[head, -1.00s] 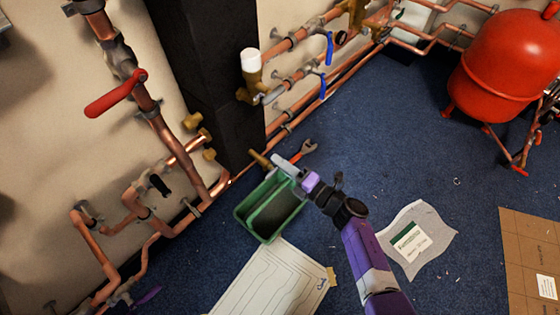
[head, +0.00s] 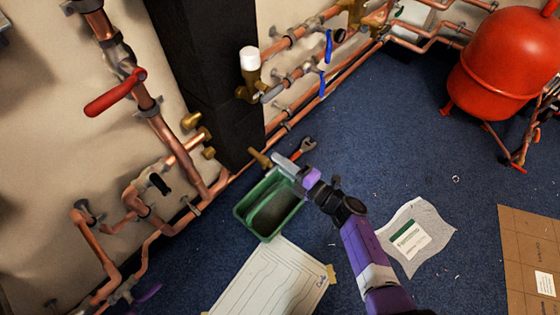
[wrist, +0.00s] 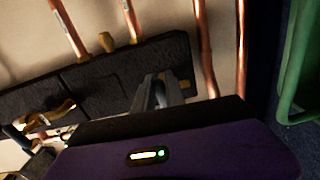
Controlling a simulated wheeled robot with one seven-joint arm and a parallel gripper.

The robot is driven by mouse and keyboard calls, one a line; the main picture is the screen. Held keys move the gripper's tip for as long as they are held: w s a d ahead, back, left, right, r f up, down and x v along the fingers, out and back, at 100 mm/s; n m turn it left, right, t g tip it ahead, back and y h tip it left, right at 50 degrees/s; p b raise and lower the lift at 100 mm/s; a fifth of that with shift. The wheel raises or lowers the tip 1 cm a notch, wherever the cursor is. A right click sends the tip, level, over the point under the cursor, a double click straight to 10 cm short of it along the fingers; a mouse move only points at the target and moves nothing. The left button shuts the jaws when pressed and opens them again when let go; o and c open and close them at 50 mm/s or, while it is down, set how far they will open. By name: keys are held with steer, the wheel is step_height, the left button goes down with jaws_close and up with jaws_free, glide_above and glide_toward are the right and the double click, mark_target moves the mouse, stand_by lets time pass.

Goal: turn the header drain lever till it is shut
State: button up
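My gripper (head: 284,162) reaches over the green tub (head: 244,211) beside a brass fitting (head: 258,157) low on the pipework. In the wrist view its grey fingers (wrist: 157,94) are close together, with a brass end (wrist: 185,84) just to the right. I cannot tell whether they touch or grip anything. No lever is clearly visible at the fingertips, and I cannot tell which lever is the header drain. A red lever (head: 115,94) sits on the thick upright pipe, a black lever (head: 159,184) lower down, and a purple handle (head: 147,293) at the bottom left.
Two blue levers (head: 328,46) (head: 321,84) and a white-capped valve (head: 250,60) are on the wall pipes. A red tank (head: 507,58) is at right; blue carpet between is mostly clear.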

steer(key=o, duration=0.3)
steer(key=shift+f, duration=0.15)
steer(key=shift+d, duration=0.1)
steer(key=p+v, duration=0.3)
steer(key=v, duration=0.4)
steer(key=shift+s+d, duration=0.25)
steer(key=shift+s, duration=0.05)
